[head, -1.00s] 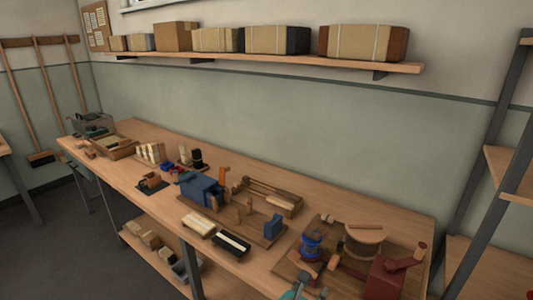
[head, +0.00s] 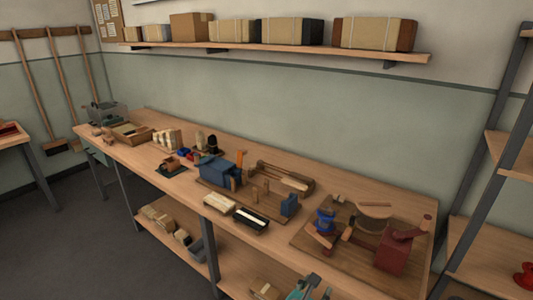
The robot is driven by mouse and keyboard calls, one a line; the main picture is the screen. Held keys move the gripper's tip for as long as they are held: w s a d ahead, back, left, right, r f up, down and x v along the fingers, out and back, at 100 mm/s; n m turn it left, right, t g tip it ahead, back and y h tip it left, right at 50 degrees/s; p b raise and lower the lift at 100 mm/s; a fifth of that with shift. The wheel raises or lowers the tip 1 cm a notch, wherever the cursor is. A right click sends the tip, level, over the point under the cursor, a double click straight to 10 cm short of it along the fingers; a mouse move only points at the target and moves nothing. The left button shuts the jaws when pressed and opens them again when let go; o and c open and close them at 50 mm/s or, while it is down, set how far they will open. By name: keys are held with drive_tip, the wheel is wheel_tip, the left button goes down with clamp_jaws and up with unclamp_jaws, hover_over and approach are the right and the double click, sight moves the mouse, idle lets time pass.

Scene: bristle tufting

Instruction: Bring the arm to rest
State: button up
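What appears to be my gripper (head: 318,285), teal and grey, shows small at the bottom edge of the head view. It is in front of the workbench (head: 370,193), below the line of its front edge. Its tips look apart, with nothing seen between them. The rest of my arm is cut off by the frame.
On the bench stand a board with a blue spool (head: 325,221) and a red block (head: 396,250), a blue machine (head: 219,172), brushes and trays. Boxes line a wall shelf (head: 270,43). A rack (head: 480,170) stands at right. Open floor (head: 60,250) lies at left.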

drive_tip(key=s+d+f+m+t+y, duration=0.1)
drive_tip(key=s+d+f+m+y, duration=0.15)
drive_tip(key=s+f+m, duration=0.55)
drive_tip(key=s+d+f+m+y, duration=0.2)
drive_tip(key=s+f+y, duration=0.25)
drive_tip(key=s, duration=0.85)
drive_tip(key=s+r+m+t, duration=0.1)
drive_tip(key=s+r+m, duration=0.3)
drive_tip(key=s+m, duration=0.2)
drive_tip(key=s+d+r+m, duration=0.1)
drive_tip(key=s+r+m, duration=0.2)
drive_tip(key=s+m, duration=0.3)
drive_tip(key=s+r+m+t, duration=0.1)
drive_tip(key=s+r+m, duration=0.3)
drive_tip(key=s, duration=0.7)
drive_tip(key=shift+d+r+m+t, duration=0.15)
drive_tip(key=shift+r+m+t, duration=0.15)
drive_tip(key=shift+m, duration=0.8)
